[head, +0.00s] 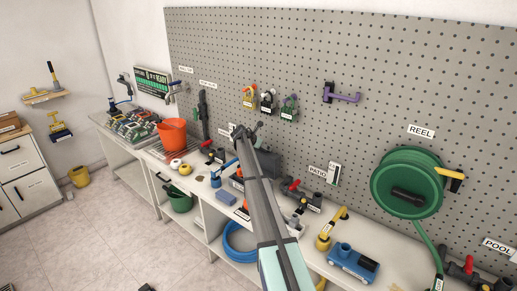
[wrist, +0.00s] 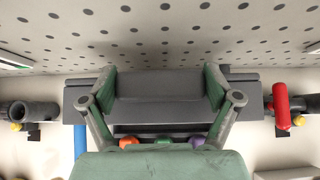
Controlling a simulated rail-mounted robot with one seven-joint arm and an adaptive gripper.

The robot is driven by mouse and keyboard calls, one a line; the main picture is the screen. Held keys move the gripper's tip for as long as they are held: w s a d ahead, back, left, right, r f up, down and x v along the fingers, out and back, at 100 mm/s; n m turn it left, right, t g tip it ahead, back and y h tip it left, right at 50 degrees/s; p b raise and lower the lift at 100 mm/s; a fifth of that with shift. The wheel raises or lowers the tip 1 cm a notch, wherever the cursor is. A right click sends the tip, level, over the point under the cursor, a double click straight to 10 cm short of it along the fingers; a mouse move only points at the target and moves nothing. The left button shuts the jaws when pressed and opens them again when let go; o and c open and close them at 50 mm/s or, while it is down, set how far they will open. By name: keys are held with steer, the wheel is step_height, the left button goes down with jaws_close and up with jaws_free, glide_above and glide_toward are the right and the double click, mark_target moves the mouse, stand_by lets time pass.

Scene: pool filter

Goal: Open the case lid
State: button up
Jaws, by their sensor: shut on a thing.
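The dark grey case stands on the white counter, and its lid (head: 268,163) shows beside my arm in the head view, seemingly tilted up. In the wrist view the lid (wrist: 165,108) lies between the two fingers of my gripper (wrist: 160,86), which are shut on it at its left and right. Under the lid's near edge a dark gap shows orange, green and purple round things (wrist: 163,141) inside the case. In the head view my gripper (head: 243,131) is above the case, and my arm hides much of the case body.
A pegboard (head: 340,60) rises close behind the case. Pipes with a red-handled valve (head: 292,186) stand to the right, and a blue-handled thing (head: 217,178) to the left. A green hose reel (head: 405,183) hangs at right. The floor at left is mostly clear.

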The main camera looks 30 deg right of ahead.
steer(key=shift+w+d+f, duration=0.15)
steer(key=shift+d+f, duration=0.05)
steer(key=shift+d, duration=0.15)
steer(key=o, duration=1.4)
steer(key=shift+d+f, duration=0.1)
steer(key=shift+a, duration=0.2)
steer(key=v, duration=1.2)
steer(key=shift+d, duration=0.1)
